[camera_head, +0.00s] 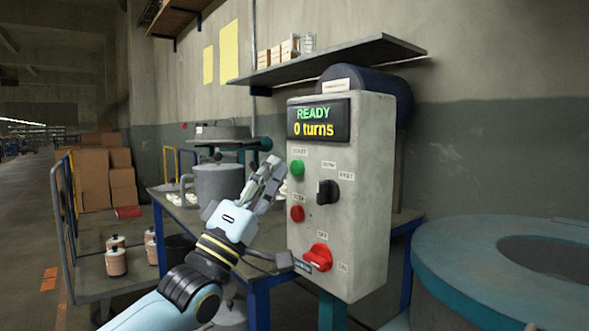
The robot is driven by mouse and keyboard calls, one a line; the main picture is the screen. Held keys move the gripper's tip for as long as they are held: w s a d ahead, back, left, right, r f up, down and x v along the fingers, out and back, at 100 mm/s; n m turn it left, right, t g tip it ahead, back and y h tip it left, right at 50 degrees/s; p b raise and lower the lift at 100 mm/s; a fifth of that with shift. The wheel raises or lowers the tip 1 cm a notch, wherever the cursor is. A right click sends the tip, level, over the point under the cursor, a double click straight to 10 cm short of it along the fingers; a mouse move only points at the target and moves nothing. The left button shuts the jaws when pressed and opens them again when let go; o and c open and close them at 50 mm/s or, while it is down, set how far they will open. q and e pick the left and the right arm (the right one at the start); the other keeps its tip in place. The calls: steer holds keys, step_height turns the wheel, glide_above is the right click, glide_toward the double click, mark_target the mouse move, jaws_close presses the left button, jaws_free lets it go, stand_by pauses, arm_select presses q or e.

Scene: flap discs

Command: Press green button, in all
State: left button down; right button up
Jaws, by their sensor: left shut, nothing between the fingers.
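A grey control box (345,240) stands upright right of centre. Its display (319,120) reads "READY" and "0 turns". The green button (297,168) is at the upper left of its front, below the display. A red button (297,213) sits below the green one, a black knob (327,192) to the right, and a red switch (318,257) near the bottom. My left gripper (272,172) is shut and empty, just left of the green button in the picture; I cannot tell whether they touch. My right gripper is not in view.
A blue-framed table (259,303) with a grey pot (218,184) stands behind my left arm. A large teal ring-shaped machine (450,262) fills the lower right. A wall shelf (335,58) hangs above the box. A cart with boxes stands at the left.

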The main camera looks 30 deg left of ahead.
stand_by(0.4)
arm_select(q)
steer(key=shift+w+d+b, duration=0.15)
steer(key=shift+w+b, duration=0.15)
steer(key=shift+w, duration=0.1)
